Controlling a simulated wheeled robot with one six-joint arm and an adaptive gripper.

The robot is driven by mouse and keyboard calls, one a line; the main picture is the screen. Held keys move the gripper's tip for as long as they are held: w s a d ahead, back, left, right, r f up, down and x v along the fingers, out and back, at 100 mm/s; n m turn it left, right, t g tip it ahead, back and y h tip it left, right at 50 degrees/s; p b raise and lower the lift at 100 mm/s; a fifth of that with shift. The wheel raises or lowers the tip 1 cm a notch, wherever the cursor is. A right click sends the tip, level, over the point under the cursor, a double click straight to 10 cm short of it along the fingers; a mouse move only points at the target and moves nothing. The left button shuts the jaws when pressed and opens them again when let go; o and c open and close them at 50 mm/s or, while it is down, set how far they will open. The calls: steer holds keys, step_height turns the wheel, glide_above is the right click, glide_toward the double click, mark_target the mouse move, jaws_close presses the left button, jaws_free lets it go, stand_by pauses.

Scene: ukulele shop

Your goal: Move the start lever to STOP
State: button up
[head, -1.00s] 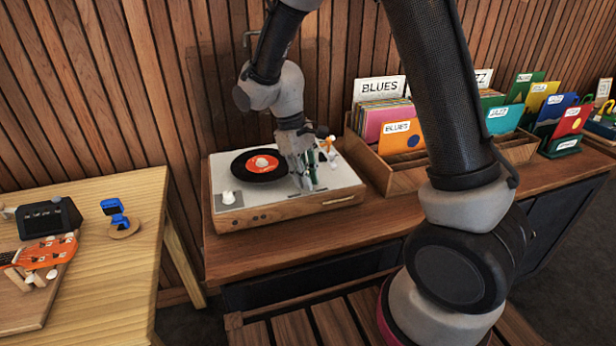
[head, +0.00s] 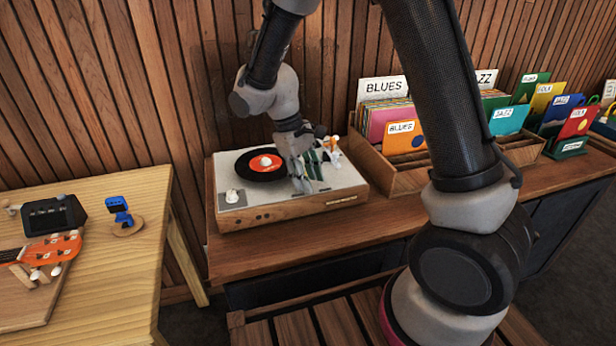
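The record player (head: 345,203), a wooden box with a pale top, stands on the wooden counter. A black record with an orange label (head: 262,163) lies on its left side. A white knob (head: 232,196) stands on a grey plate at its front left corner; I cannot tell whether this is the start lever, and no STOP marking is readable. My gripper (head: 308,182) points down over the right part of the top, right of the record and knob. Its fingers are small in view, and their gap and any contact are unclear. White and orange parts (head: 333,148) show behind it.
A wooden record crate (head: 395,178) with BLUES and JAZZ dividers stands close on the right. A light wooden table (head: 125,250) at left holds a ukulele (head: 55,250), a black device (head: 52,215) and a blue clip (head: 118,212). The wood-slat wall is behind.

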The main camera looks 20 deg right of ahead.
steer(key=v, duration=1.2)
steer(key=s+d+r+m+t+y, duration=0.1)
steer(key=s+d+r+m+t, duration=0.2)
steer(key=s+d, duration=0.6)
steer(key=s+d+r+m+t+y, duration=0.2)
steer(key=s+d+r, duration=0.4)
steer(key=s+d, duration=0.4)
steer(key=shift+s+d+r+m+t, duration=0.15)
steer(key=shift+s+d+m+t, duration=0.2)
steer(key=shift+s+m+t, duration=0.7)
steer(key=shift+s+n+g, duration=0.15)
steer(key=shift+n+g, duration=0.1)
steer(key=shift+g, duration=0.1)
steer(key=shift+c, duration=0.3)
